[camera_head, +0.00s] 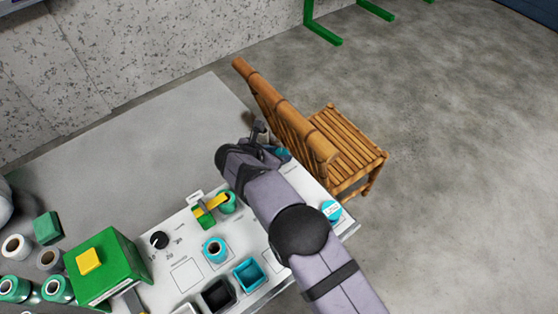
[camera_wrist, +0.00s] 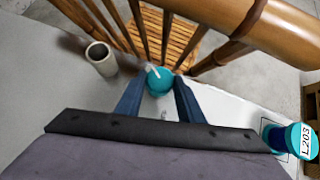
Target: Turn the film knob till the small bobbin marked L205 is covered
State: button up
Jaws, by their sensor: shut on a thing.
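My gripper (camera_wrist: 159,92) has its two dark blue fingers on either side of a teal round piece (camera_wrist: 158,78) with a thin white strip on it, and is shut on it. I cannot tell whether this piece is the film knob or a bobbin. In the head view my gripper (camera_head: 268,146) is at the table's far right end, by the bamboo chair, and the teal piece (camera_head: 283,154) shows partly beside it. A teal bobbin marked L203 (camera_wrist: 302,142) stands at the right in the wrist view. No L205 mark is readable.
A bamboo chair (camera_head: 325,150) stands close against the table end. A pale open tube (camera_wrist: 100,58) stands left of my fingers. A black dial knob (camera_head: 159,240), a teal spool (camera_head: 215,249), a teal square tray (camera_head: 249,275) and a green box (camera_head: 115,265) are on the table.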

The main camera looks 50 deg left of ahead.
jog(key=shift+a+f+m+h+b, duration=0.15)
jog(key=shift+m+h+b, duration=0.55)
jog(key=shift+b, duration=1.75)
jog(key=shift+r+m+b, duration=0.25)
jog(key=shift+m+b, duration=0.05)
jog(key=shift+b, duration=0.35)
jog(key=o, duration=1.1)
jog(key=shift+c, duration=0.2)
jog(key=shift+v, duration=3.65)
